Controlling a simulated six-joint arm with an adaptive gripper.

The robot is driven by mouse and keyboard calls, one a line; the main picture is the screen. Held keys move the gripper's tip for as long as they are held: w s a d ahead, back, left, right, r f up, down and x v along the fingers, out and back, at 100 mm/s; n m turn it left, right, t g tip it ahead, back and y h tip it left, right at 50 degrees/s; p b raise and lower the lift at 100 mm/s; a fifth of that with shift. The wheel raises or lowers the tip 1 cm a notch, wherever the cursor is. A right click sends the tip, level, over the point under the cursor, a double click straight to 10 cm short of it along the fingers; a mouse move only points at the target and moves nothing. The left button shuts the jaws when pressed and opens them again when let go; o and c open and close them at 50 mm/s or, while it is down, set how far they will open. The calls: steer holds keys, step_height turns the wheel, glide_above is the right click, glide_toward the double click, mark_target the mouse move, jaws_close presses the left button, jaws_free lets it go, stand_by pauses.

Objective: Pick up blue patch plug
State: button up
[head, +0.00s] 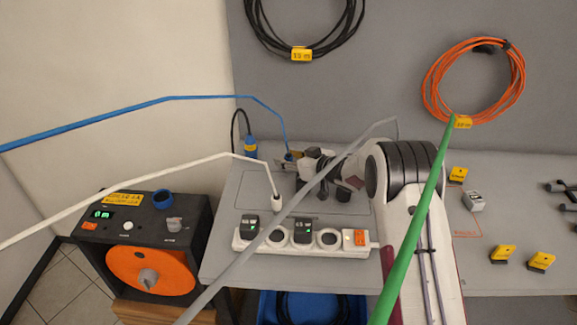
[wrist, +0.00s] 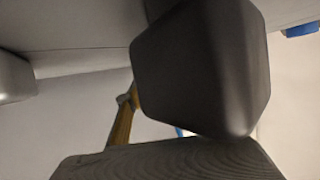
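The blue patch plug (head: 289,156) is at the end of the blue cable (head: 210,97) in the head view, above the far left of the grey table. My gripper (head: 297,160) is right at it, lying sideways with its fingers toward the left. Fingers and plug overlap there, so I cannot tell whether they touch. In the wrist view my gripper (wrist: 200,135) shows as a dark block above a ridged dark part, with a brassy bar (wrist: 122,122) and a small blue sliver beside them. The finger gap is mostly hidden.
A white power strip (head: 300,236) lies at the table's front, with a white plug (head: 277,203) behind it. A blue-and-yellow connector (head: 251,147) stands at the back left. White, grey and green (head: 415,220) cables cross the view. An orange-reel box (head: 150,270) is at left.

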mark_target(289, 156)
jaws_close()
steer(key=shift+r, duration=0.15)
steer(key=shift+r, duration=4.85)
